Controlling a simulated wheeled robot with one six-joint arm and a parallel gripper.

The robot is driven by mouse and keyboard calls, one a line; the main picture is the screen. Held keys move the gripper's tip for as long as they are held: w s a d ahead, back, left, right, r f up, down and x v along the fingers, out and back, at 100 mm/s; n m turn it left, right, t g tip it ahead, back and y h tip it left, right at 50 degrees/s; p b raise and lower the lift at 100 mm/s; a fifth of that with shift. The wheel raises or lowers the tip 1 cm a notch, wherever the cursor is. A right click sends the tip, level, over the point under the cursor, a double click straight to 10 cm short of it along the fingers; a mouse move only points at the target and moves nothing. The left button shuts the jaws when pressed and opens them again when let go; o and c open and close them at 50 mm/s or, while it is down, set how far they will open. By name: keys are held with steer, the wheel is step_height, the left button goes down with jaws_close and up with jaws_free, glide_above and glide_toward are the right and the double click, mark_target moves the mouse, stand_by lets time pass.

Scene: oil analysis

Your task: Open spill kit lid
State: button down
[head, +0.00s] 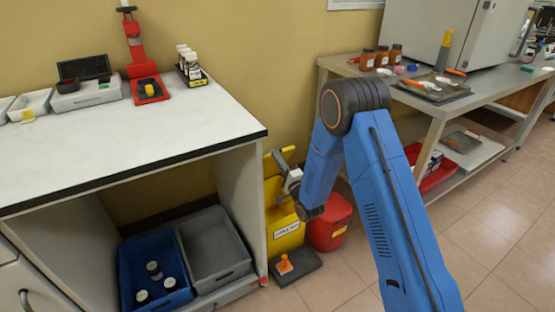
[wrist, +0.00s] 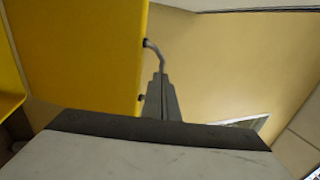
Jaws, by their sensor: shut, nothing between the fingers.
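The spill kit (head: 288,232) is a yellow bin with a white label, on the floor beside the white bench. A yellow bar-like edge (head: 281,152) shows above it, apparently part of its lid tilted up; my arm hides some of it. In the wrist view a large yellow panel (wrist: 85,55), likely the lid, fills the upper left, with a bent grey metal handle (wrist: 155,55) on its right edge. My gripper (head: 279,163) is shut and empty by the yellow edge. In the wrist view its fingertips (wrist: 160,85) are at the handle's lower end; I cannot tell whether they touch.
A red bin (head: 328,222) stands right of the spill kit. A black plate with an orange object (head: 285,265) lies on the floor in front. The white bench (head: 120,150) is close on the left, a grey table (head: 440,105) on the right. Tiled floor is free at lower right.

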steer(key=w+a+r+g+h, duration=0.2)
steer(key=w+a+r, duration=0.3)
steer(key=w, duration=0.6)
steer(key=shift+a+r+g, duration=0.2)
steer(key=shift+a+g, duration=0.4)
steer(key=shift+a, duration=0.55)
